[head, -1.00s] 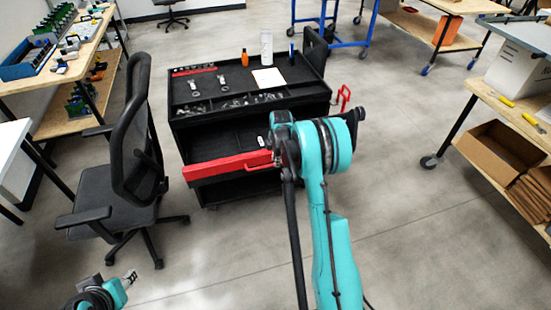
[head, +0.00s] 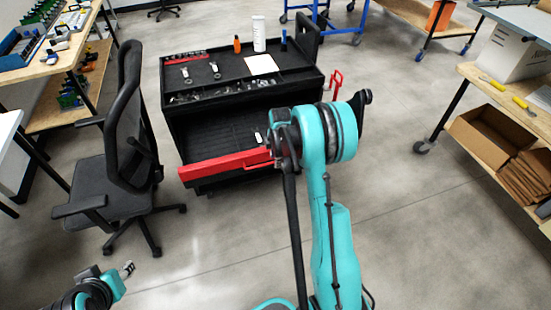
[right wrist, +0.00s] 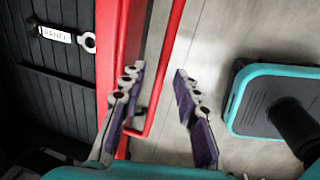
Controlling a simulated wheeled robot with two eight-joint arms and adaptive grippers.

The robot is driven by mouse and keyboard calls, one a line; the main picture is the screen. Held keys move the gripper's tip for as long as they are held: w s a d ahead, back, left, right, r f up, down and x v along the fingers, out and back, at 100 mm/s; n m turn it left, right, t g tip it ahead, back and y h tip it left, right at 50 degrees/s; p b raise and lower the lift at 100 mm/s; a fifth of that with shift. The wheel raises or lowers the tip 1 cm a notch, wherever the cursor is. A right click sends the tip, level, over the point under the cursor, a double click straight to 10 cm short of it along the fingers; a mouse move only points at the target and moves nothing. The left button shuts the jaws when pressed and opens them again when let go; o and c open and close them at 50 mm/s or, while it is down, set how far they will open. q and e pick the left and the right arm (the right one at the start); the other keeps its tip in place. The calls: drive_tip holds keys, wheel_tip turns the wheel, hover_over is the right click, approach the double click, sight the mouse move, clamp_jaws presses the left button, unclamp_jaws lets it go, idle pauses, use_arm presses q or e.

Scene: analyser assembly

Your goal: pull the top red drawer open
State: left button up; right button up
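The top red drawer (head: 225,167) of the black tool cart stands pulled out, with its dark inside (head: 215,130) showing. In the right wrist view its red front (right wrist: 107,55) and red bar handle (right wrist: 168,60) show close up. My right gripper (right wrist: 158,110) is at the handle, with its two purple-padded fingers apart and the handle bar between them. A clear gap shows between the bar and the right-hand finger. In the head view my wrist largely hides this gripper. My left gripper (head: 127,269) is low at the left, away from the cart; its finger gap is too small to judge.
The cart top (head: 215,80) carries an orange bottle (head: 237,45), a white container (head: 259,34) and tools. A labelled tool (right wrist: 60,35) lies in the drawer. A black office chair (head: 125,150) stands left of the cart. Floor in front of the cart is clear.

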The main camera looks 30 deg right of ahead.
wheel_tip(320, 180, up, 12)
drive_tip(key=s, duration=0.2)
drive_tip(key=shift+a, duration=0.25)
drive_tip(key=shift+s+f, duration=0.1)
idle(0.4)
drive_tip(key=s+a+r+m+t, duration=0.2)
drive_tip(key=s+a+r+m, duration=0.4)
drive_tip(key=s+a+r, duration=0.4)
drive_tip(key=s+a+f+m+t, duration=0.2)
drive_tip(key=s+a+m+t, duration=0.1)
drive_tip(key=s+a+m, duration=0.6)
drive_tip(key=s+a, duration=0.1)
drive_tip(key=s, duration=0.2)
drive_tip(key=shift+a, duration=0.3)
